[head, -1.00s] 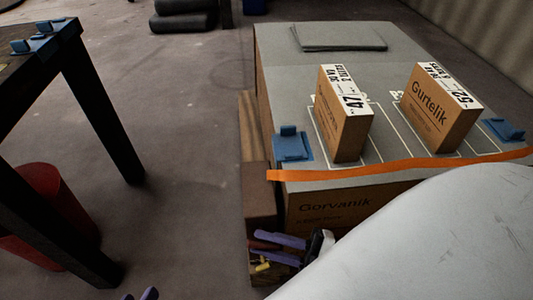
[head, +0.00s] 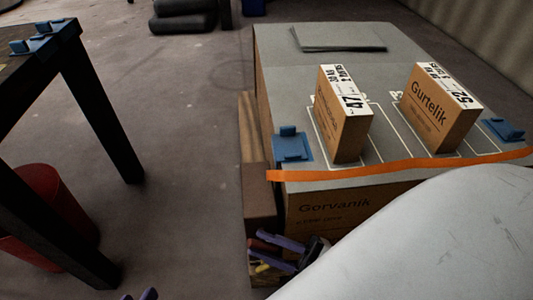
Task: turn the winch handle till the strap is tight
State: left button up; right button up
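The orange strap (head: 400,165) runs across the near part of the grey-topped load, from its near-left corner to the right, with a slight wave. Below that corner are small red and yellow parts (head: 262,268), perhaps of the winch; I cannot clearly make out its handle. My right gripper (head: 279,253) is there, its purple fingers close around or beside the dark red piece. Whether they grip it is hidden by the small size and overlap. My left gripper (head: 138,296) shows only two purple fingertips, apart, at the bottom edge, with nothing seen between them.
Two cartons, one on the left (head: 341,120) and one on the right (head: 439,108), stand on the load between blue corner pieces (head: 291,145). A dark table (head: 103,120) stands left, with a red bin (head: 45,205) under it. The floor between is clear.

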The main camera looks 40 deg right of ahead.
jog(key=shift+o, duration=0.8)
jog(key=shift+s+a+f, duration=0.15)
jog(key=shift+f, duration=0.15)
jog(key=shift+d+r, duration=0.2)
jog(key=v, duration=1)
